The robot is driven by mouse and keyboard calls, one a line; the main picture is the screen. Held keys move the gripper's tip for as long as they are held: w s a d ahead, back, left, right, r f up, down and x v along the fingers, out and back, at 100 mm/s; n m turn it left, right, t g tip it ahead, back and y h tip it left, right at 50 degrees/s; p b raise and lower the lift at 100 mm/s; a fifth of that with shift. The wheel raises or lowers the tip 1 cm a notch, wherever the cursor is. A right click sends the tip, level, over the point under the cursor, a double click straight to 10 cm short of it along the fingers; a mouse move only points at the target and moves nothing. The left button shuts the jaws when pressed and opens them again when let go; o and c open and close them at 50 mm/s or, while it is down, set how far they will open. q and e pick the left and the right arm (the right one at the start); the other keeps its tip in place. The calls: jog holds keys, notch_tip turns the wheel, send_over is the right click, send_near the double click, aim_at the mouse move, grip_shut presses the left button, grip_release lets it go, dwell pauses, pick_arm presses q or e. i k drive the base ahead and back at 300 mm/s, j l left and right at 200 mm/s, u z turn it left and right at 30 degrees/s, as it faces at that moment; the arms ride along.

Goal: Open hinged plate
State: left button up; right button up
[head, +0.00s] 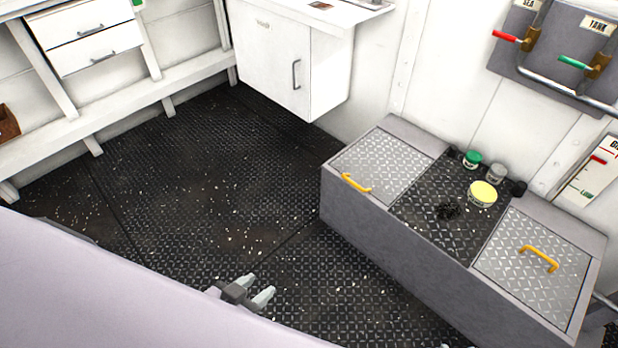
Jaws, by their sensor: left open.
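Two silver tread-patterned hinged plates lie flat and closed in the top of a grey box bench. The left plate (381,168) has a yellow handle (355,183) near its front left edge. The right plate (520,278) has a yellow handle (539,258) near its middle. My left gripper (256,291) is open and empty at the bottom of the head view, over the dark floor. It is well to the left of the bench and apart from both plates. My right gripper is not in view.
A white cabinet (280,66) stands behind. The dark tread floor (215,190) is clear apart from pale specks.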

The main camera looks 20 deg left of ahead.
aim_at(380, 165)
jog(key=u, duration=0.3)
jog(key=i+j+z, duration=1.1)
jog(key=j, duration=0.35)
